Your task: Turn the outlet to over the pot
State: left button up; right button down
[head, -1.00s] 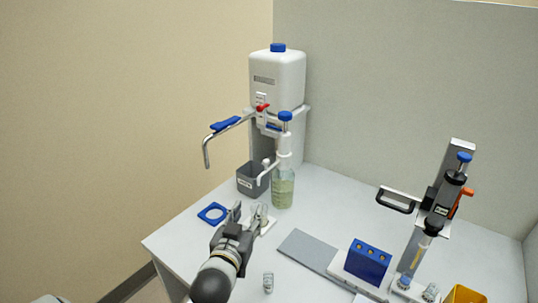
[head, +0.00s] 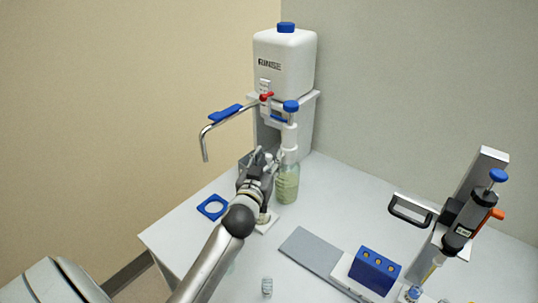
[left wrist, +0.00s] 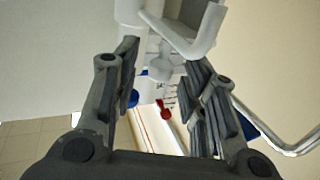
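A bottle of greenish liquid (head: 287,186) stands upright with a white, blue-capped dispenser (head: 290,135) on top. The dispenser's white outlet tube (left wrist: 207,32) shows large in the left wrist view; in the head view my gripper mostly covers it. My left gripper (head: 264,158) is just left of the dispenser at outlet height. In the left wrist view its fingers (left wrist: 163,65) are apart, with white dispenser parts beyond and between them; I cannot tell whether they touch. A small white stand (head: 268,223) is below, its top partly hidden by my gripper. My right gripper is out of view.
A white rinse tank (head: 284,65) with a bent metal spout (head: 204,145) and red tap stands behind.

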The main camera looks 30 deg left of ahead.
pick_arm(q)
jog(key=shift+w+a, duration=0.2)
jog(key=shift+w, duration=0.6)
jog(key=shift+c, duration=1.3)
jog(key=c, duration=0.5)
grip_shut()
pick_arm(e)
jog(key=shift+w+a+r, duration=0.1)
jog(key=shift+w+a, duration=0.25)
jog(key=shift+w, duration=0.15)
